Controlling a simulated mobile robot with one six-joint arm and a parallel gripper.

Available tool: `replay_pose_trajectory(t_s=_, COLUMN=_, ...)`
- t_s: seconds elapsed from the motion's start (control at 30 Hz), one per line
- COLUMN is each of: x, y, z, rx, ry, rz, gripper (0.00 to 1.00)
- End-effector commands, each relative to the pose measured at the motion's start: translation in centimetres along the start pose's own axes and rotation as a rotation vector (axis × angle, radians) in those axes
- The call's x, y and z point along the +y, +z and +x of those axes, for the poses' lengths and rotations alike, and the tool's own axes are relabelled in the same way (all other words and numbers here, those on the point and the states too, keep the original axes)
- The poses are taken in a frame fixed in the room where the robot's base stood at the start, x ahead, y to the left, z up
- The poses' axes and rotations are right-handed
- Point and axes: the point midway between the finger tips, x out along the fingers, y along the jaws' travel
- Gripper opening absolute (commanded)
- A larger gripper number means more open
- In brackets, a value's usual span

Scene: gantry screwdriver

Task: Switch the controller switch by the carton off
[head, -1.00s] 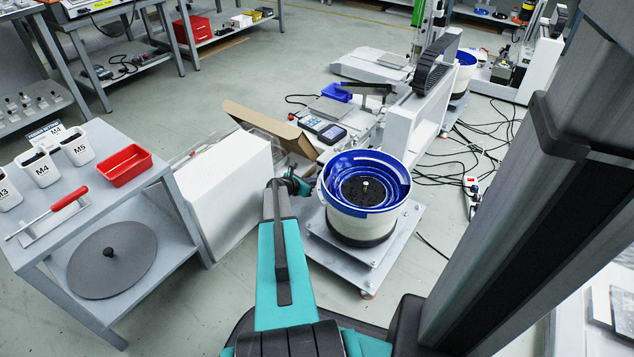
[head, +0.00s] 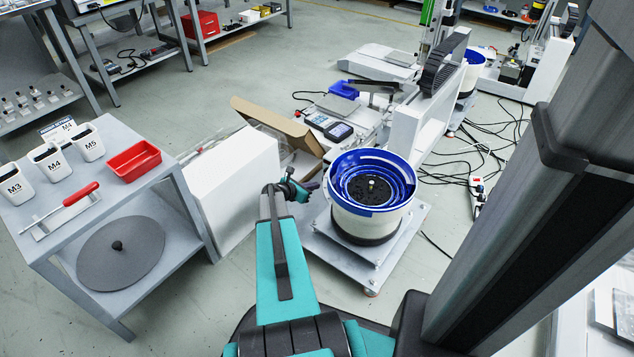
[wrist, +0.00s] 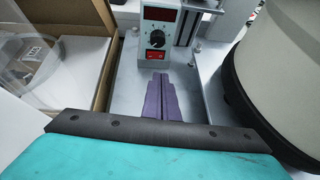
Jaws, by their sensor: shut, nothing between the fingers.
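The controller (wrist: 170,22) stands upright beyond my gripper in the wrist view, with a dark red display and a black knob. Its red rocker switch (wrist: 155,56) sits below the knob; I cannot tell which side is pressed. My gripper (wrist: 161,76) is shut and empty, its purple fingers pointing toward the switch from in front, apparently short of it. The open carton (wrist: 60,45) is left of the controller and holds something pale. In the head view, my gripper (head: 314,186) is between the carton (head: 275,126) and the bowl feeder (head: 370,198). The controller is not clearly visible there.
The bowl feeder's pale drum (wrist: 285,75) stands close on the right in the wrist view. A white panel (head: 235,190) is left of my arm. A grey cart (head: 190,215) with a red bin (head: 134,160) stands farther left. Cables (head: 480,150) lie on the floor.

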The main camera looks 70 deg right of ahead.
Motion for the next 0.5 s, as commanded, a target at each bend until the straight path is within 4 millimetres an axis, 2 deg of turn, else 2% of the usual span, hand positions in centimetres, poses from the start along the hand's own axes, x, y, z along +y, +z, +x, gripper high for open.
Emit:
replay_pose_trajectory(t_s=0.03, x=-0.3, y=0.3, z=-1.1, rx=0.000, ry=0.001, rz=-0.002, gripper=0.00)
replay_pose_trajectory(t_s=0.2, x=-0.8, y=0.3, z=-3.6, rx=0.001, ry=0.001, rz=-0.002, gripper=0.00)
replay_pose_trajectory(t_s=0.5, x=-1.3, y=0.1, z=-6.5, rx=0.000, ry=0.001, rz=-0.002, gripper=0.00)
